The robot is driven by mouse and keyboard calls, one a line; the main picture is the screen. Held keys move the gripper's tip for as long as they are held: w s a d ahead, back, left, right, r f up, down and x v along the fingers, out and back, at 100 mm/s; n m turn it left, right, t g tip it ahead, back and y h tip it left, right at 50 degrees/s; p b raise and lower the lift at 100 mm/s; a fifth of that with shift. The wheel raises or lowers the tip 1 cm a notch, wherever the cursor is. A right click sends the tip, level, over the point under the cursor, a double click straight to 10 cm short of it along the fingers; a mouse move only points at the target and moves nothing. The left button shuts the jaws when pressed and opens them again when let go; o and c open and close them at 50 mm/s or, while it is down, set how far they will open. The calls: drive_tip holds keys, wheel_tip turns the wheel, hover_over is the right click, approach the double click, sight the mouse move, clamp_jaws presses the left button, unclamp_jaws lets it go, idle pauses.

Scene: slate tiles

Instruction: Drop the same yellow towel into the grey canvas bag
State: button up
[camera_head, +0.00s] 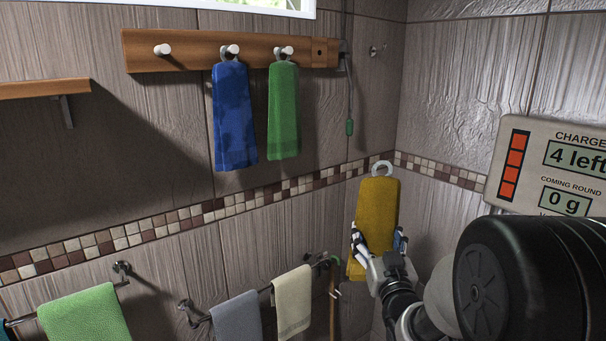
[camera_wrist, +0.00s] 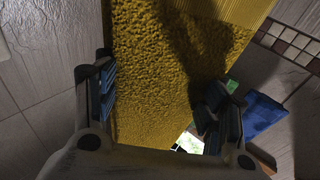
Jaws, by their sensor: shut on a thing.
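The yellow towel (camera_head: 377,207) hangs upright in my gripper (camera_head: 380,243), with a pale ring at its top. My gripper is shut on the towel's lower part, one finger on each side. In the wrist view the towel (camera_wrist: 165,75) fills the middle, between the two fingers of my gripper (camera_wrist: 165,98). The towel is held in the air in front of the tiled corner, apart from the peg rail. I see no grey canvas bag in either view.
A wooden peg rail (camera_head: 190,52) holds a blue towel (camera_head: 234,115) and a green towel (camera_head: 283,110). Below, rails carry a light green towel (camera_head: 85,315), a grey towel (camera_head: 237,318) and a cream towel (camera_head: 292,300). A display panel (camera_head: 550,165) stands at right. A shelf (camera_head: 40,88) is at left.

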drive_tip(key=s+a+f+b, duration=0.1)
drive_tip(key=s+f+b, duration=0.1)
drive_tip(key=f, duration=0.6)
drive_tip(key=s+a+f+b, duration=0.1)
drive_tip(key=s+f+b, duration=0.2)
drive_tip(key=f, duration=0.5)
drive_tip(key=shift+a+h, duration=0.3)
drive_tip(key=shift+w+d, duration=0.1)
